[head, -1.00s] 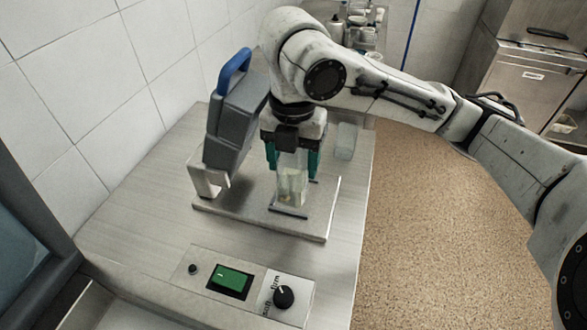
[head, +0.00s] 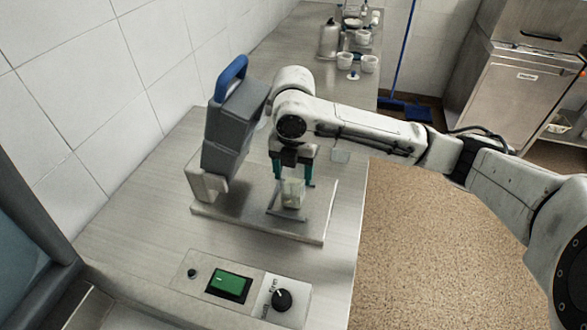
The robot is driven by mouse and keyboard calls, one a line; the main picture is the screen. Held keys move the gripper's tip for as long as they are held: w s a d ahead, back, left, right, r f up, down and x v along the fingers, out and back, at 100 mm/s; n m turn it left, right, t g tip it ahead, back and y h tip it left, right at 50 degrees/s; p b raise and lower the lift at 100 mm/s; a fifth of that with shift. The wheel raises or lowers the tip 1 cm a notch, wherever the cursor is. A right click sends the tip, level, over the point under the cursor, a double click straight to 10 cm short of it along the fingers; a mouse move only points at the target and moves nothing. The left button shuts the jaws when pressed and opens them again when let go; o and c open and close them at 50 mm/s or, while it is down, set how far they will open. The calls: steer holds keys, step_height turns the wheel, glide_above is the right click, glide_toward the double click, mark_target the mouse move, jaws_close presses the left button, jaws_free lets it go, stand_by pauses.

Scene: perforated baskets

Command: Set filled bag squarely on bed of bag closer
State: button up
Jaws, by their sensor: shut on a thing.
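My gripper (head: 293,176) has teal fingers and points down over the bag closer's bed. It is shut on the filled bag (head: 292,194), a small clear bag with pale contents, held roughly upright. The bag's top is hidden between the fingers. The bag closer has a dark grey head (head: 232,125) with a blue handle, tilted up on the left. Its flat metal bed (head: 235,222) lies to the right of and below the head. The bag's bottom is over the bed, by a thin dark bar (head: 287,215); I cannot tell whether it touches.
A tiled wall stands left. Behind are a metal bottle (head: 329,40) and several white cups. The bench's right edge drops to the tan floor (head: 430,240).

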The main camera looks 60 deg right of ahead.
steer(key=shift+f, duration=0.1)
steer(key=shift+f, duration=0.1)
steer(key=o, duration=1.5)
steer(key=shift+c, duration=0.2)
step_height(320, 180, up, 12)
steer(key=shift+r+b, duration=0.25)
steer(key=shift+b, duration=0.15)
